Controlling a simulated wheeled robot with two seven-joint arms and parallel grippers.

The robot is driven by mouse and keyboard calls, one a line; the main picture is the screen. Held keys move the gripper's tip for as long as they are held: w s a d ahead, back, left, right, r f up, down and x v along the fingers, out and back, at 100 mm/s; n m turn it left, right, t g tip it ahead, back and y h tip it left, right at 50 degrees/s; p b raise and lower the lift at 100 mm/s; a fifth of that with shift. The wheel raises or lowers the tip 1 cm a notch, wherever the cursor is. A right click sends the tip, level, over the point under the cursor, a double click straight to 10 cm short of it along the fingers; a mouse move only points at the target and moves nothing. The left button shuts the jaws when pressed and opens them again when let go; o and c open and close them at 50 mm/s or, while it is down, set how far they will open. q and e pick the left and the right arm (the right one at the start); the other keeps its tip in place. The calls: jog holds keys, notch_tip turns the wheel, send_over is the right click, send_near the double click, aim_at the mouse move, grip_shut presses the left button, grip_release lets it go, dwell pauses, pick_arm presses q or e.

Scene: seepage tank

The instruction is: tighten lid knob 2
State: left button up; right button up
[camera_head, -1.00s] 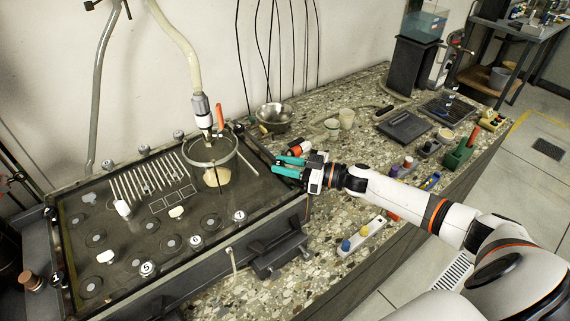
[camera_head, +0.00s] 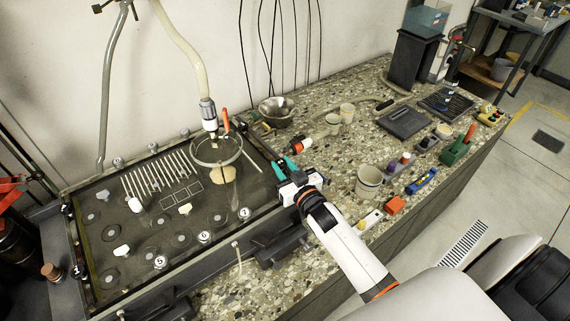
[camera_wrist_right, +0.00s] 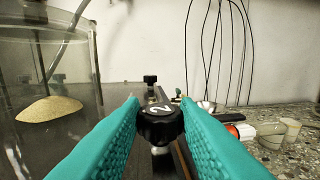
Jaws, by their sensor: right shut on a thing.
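Lid knob 2 (camera_wrist_right: 160,122) is a black knob with a white 2 on its top, at the tank's right edge. It stands between the two teal fingers of my right gripper (camera_wrist_right: 158,130) in the wrist view, and the gripper is shut on it. In the head view my right gripper (camera_head: 285,168) is at the right rim of the tank lid (camera_head: 262,185), and its fingers and body hide the knob. My left gripper is not in view.
A clear cylinder (camera_head: 216,152) with sand in it stands on the tank, under a hose (camera_head: 185,50). A black clamp-like block (camera_head: 283,250) is at the front.

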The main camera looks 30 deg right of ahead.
jog(key=shift+a+m+h+b, duration=0.2)
jog(key=shift+m+h+b, duration=0.15)
jog(key=shift+m+h, duration=0.95)
jog(key=shift+r+h, duration=0.15)
jog(key=shift+h, duration=0.35)
jog(key=o, duration=1)
jog(key=shift+w, duration=0.1)
jog(key=shift+c, duration=0.2)
